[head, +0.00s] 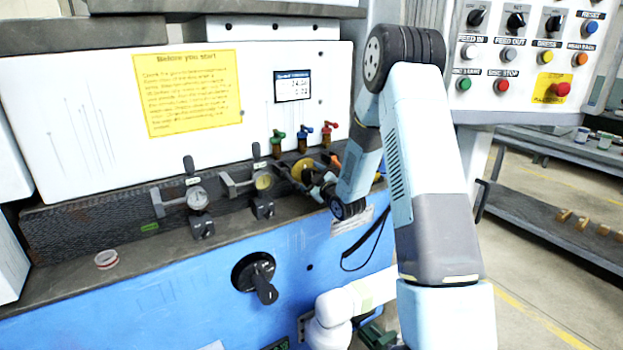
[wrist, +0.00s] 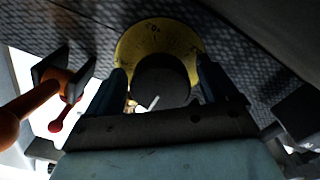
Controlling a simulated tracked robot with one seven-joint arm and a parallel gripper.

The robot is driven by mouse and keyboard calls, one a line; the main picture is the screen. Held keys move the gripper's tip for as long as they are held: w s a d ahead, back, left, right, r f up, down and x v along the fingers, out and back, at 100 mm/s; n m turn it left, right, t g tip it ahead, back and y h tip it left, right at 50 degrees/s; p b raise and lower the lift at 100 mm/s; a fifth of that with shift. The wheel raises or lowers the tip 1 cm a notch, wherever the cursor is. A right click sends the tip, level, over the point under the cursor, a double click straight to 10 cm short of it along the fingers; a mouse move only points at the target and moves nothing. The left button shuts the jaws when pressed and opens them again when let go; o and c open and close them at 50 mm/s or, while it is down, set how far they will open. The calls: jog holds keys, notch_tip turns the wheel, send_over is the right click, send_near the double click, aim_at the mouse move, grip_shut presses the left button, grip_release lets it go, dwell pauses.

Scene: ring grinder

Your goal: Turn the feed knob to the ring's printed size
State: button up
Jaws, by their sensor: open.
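A dark round knob (wrist: 160,80) on a yellow disc (wrist: 155,40) sits between my gripper's fingertips (wrist: 160,72) in the wrist view. The fingers are open, one on each side of the knob; I cannot tell whether they touch it. In the head view the yellow disc (head: 303,166) is partly hidden by my gripper (head: 312,180). A small white and red ring (head: 107,259) lies on the grey ledge at left; its print is too small to read.
Two gauges on brackets (head: 198,199) stand left of my gripper. Green, blue and red valves (head: 303,136) are just above it. An orange lever (wrist: 35,100) is close at left in the wrist view. A black rotary switch (head: 256,278) is on the blue front.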

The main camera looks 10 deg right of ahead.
jog(key=shift+c, duration=0.2)
jog(key=c, duration=0.9)
jog(key=shift+d, duration=0.1)
jog(key=shift+c, duration=0.5)
